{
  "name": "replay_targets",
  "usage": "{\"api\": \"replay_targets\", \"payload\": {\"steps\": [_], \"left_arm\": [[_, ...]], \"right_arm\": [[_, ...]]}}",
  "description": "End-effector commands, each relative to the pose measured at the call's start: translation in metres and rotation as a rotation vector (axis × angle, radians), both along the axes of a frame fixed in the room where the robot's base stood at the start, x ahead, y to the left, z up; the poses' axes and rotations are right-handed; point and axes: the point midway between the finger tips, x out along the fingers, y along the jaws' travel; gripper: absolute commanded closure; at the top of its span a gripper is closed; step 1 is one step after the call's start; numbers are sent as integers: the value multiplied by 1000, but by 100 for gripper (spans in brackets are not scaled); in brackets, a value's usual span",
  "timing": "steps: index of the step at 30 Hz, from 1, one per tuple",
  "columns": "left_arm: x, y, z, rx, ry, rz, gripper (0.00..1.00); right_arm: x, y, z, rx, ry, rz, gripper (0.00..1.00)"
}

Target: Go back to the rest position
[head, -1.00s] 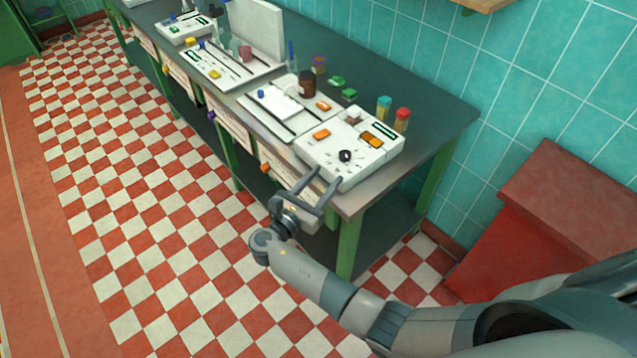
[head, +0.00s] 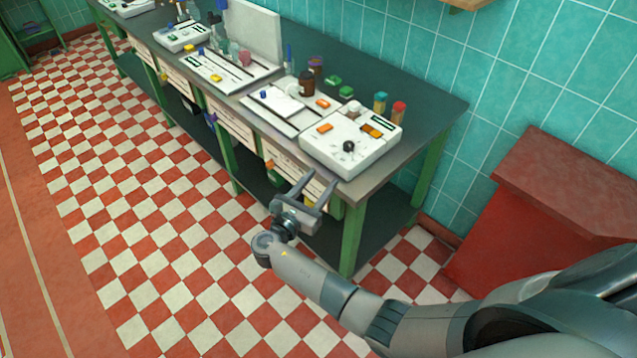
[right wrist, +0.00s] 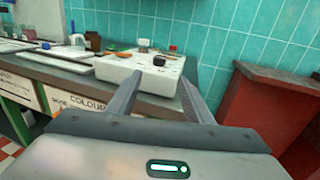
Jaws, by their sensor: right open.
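My right gripper (head: 313,191) is open and empty. In the head view it appears at the front edge of the workbench (head: 412,158), close to the near corner. In the right wrist view its two fingers (right wrist: 155,90) stand apart with nothing between them. Beyond them is a white device (head: 352,145) with a black knob and orange parts, which also shows in the right wrist view (right wrist: 145,68). The fingers look apart from the device. My left gripper is not in view.
More white panels, such as one with a yellow block (head: 215,72), line the bench. Small jars (head: 397,112) stand behind the device. A red box-like stand (head: 560,190) is at the right by the tiled wall. The checkered floor (head: 130,200) is clear at the left.

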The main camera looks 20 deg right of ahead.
Motion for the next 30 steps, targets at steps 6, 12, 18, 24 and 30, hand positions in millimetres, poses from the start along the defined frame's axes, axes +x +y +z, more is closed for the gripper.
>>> {"api": "replay_targets", "payload": {"steps": [6,12,18,24,30], "left_arm": [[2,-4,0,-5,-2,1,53],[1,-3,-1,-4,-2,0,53],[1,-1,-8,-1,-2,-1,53],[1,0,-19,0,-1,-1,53],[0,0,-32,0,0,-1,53]], "right_arm": [[0,0,0,0,0,0,53],[-1,0,-8,12,5,4,53],[-10,-5,-61,109,40,29,53],[-39,-11,-164,328,93,47,53],[-95,-12,-279,617,127,1,53]]}}
